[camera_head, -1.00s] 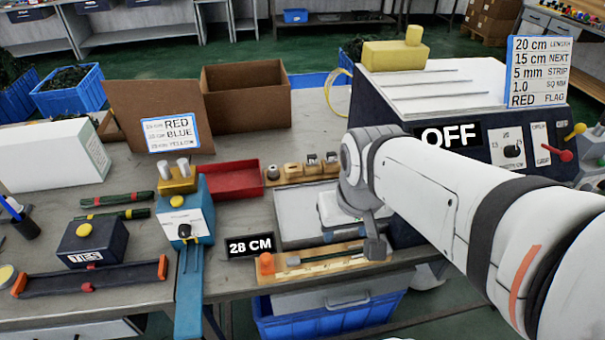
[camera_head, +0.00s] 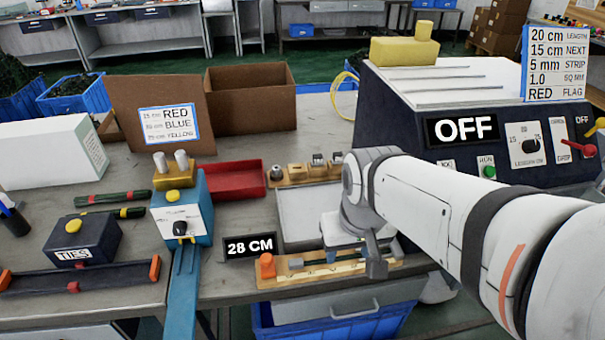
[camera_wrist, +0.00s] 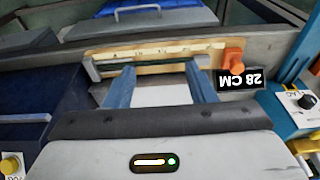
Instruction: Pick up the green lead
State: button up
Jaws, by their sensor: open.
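A thin dark green strip, which looks like the green lead (camera_wrist: 150,63), lies along the wooden length gauge (camera_wrist: 205,47) in the wrist view. The gauge also shows in the head view (camera_head: 345,268), where the lead is too small to make out clearly. My gripper (camera_wrist: 160,68) is open, its two blue fingers pointing at the gauge and spread along the strip, with nothing gripped between them. Whether the fingertips touch the strip I cannot tell. In the head view my wrist hangs just behind the gauge and the fingers are mostly hidden.
An orange stop (camera_head: 267,266) and a 28 CM sign (camera_head: 250,246) sit at the gauge's left end. A blue press (camera_head: 184,215) stands further left, with dark green rods (camera_head: 112,198) beyond it. A dark machine marked OFF (camera_head: 465,128) stands at the right.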

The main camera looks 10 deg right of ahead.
aim_at(294, 263)
jog(key=u, duration=1.55)
jog(key=k, duration=0.85)
jog(key=z, duration=0.9)
jog(key=i, duration=0.5)
jog(key=z, duration=0.05)
